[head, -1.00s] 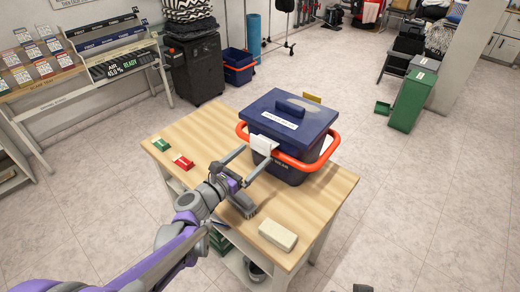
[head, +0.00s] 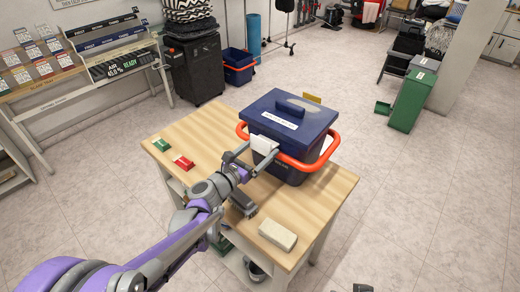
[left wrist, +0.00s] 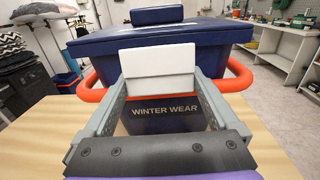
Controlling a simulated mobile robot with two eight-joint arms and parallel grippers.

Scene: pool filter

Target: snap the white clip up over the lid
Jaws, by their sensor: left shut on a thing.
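The white clip (head: 264,144) is on the near side of the dark blue bin (head: 290,168), at the edge of its blue lid (head: 287,110). In the left wrist view the clip (left wrist: 157,66) stands in front of the lid's edge (left wrist: 215,32), covering part of it. I cannot tell whether it is hooked over the lid. My left gripper (head: 257,155) is shut on the clip, with one finger at each side, as the left wrist view shows. My right gripper is not clearly in view.
An orange handle (head: 310,163) loops around the bin. A grey brush (head: 242,204), a pale block (head: 277,234), a red piece (head: 183,162) and a green piece (head: 161,144) lie on the wooden table (head: 325,195). Another white clip (head: 327,146) shows at the bin's right side.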

